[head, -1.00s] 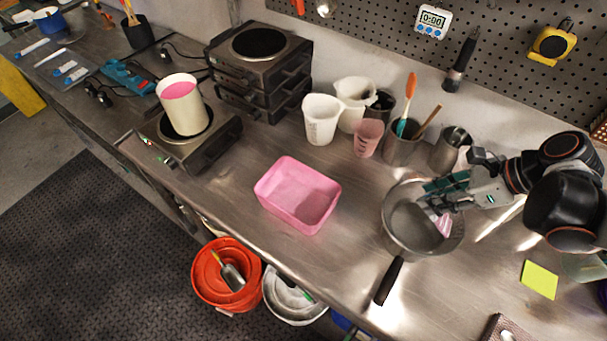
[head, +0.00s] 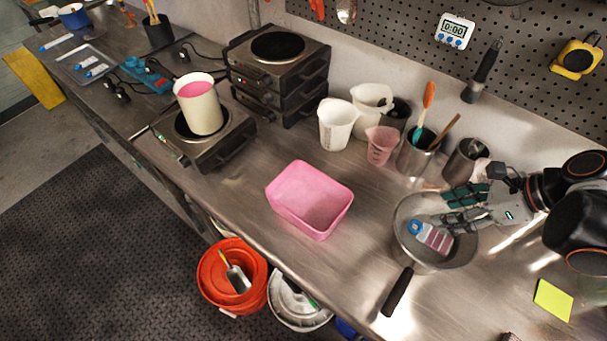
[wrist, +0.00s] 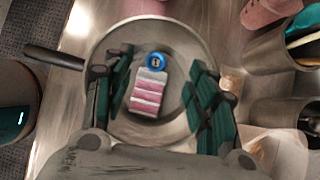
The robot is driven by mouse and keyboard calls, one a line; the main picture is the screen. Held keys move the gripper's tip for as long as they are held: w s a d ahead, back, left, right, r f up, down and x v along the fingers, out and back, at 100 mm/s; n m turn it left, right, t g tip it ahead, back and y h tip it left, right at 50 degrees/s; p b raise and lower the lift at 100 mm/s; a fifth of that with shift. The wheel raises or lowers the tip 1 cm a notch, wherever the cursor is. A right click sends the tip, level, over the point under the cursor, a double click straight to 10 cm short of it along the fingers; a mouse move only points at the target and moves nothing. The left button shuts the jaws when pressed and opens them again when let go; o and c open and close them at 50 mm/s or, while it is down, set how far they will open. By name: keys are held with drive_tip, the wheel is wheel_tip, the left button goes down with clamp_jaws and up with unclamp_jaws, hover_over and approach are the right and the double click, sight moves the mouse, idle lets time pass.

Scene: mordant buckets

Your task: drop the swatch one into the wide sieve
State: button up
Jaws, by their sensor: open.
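The wide sieve (head: 466,256) is a round grey metal vessel with a black handle (head: 398,292), on the bench at right. In the wrist view, the sieve (wrist: 128,36) fills the middle. The swatch (head: 434,239) is a small strip with pink and white bands and a blue round end. It shows inside the sieve's rim, clear of the fingers; whether it rests on the bottom is hard to tell. In the wrist view, the swatch (wrist: 147,93) appears between the spread fingers. My gripper (head: 447,208) is open and empty above the sieve.
A pink tub (head: 310,199) stands left of the sieve. Behind are beakers (head: 336,123), a pink cup (head: 381,145) and metal cups (head: 415,155) holding tools. A yellow note (head: 553,299) lies at right. Bare bench lies between tub and sieve.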

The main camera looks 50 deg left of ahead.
drive_tip(key=v, duration=1.1)
drive_tip(key=s+d+f+n+t+h+b, duration=0.1)
drive_tip(key=s+d+n+t+h+b, duration=0.2)
drive_tip(key=d+n, duration=0.4)
drive_tip(key=s+d+f+n+t+h+b, duration=0.2)
drive_tip(key=s+d+n+t+b, duration=0.3)
drive_tip(key=d, duration=1)
drive_tip(key=shift+s+d+n+t+h, duration=0.2)
drive_tip(key=shift+s+n+t+h, duration=0.5)
drive_tip(key=shift+s+n+t, duration=0.55)
drive_tip(key=shift+w+f, duration=0.15)
drive_tip(key=shift+f, duration=0.05)
